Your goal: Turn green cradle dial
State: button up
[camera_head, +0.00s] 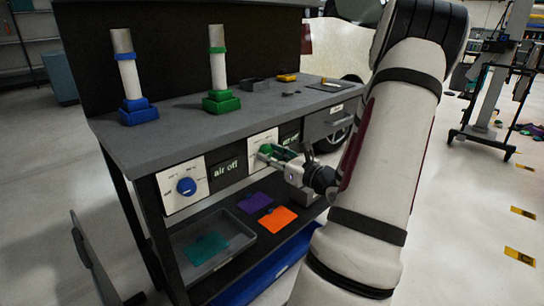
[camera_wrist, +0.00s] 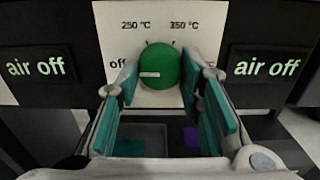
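The green dial (camera_wrist: 162,66) sits on a white panel (camera_wrist: 118,28) marked off, 250 °C and 350 °C. A short white mark on the dial lies on its left side, toward "off". My gripper (camera_wrist: 158,88) is open, with one teal-padded finger at each side of the dial. I cannot tell whether the pads touch it. In the head view the green dial (camera_head: 266,149) is partly hidden by my gripper (camera_head: 276,157), which reaches in from the right. The green cradle (camera_head: 221,103) stands on the bench top and holds a white and silver upright tool (camera_head: 217,68).
A blue dial (camera_head: 186,186) is on another white panel to the left, below a blue cradle (camera_head: 138,113). Dark "air off" displays (camera_wrist: 38,67) flank the green dial. A lower shelf holds a grey tray (camera_head: 181,244) and coloured sheets (camera_head: 278,219). Open floor lies to the right.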

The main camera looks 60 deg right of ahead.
jog(key=shift+m+p, duration=0.3)
jog(key=shift+p, duration=0.35)
jog(key=m+p, duration=0.1)
jog(key=p, duration=0.2)
jog(key=shift+r+m, duration=0.2)
jog(key=shift+m, duration=0.2)
jog(key=m+p, duration=0.2)
jog(key=p, duration=0.2)
jog(key=shift+m, duration=0.4)
jog(key=m+p, duration=0.6)
jog(key=p, duration=0.1)
jog(key=shift+a+p, duration=0.1)
jog(key=shift+p, duration=0.25)
jog(key=m+p, duration=0.5)
jog(key=m, duration=0.1)
jog(key=shift+m, duration=0.3)
jog(key=m+p, duration=0.4)
jog(key=m, duration=0.2)
jog(key=shift+f, duration=0.1)
jog(key=o, duration=1.1)
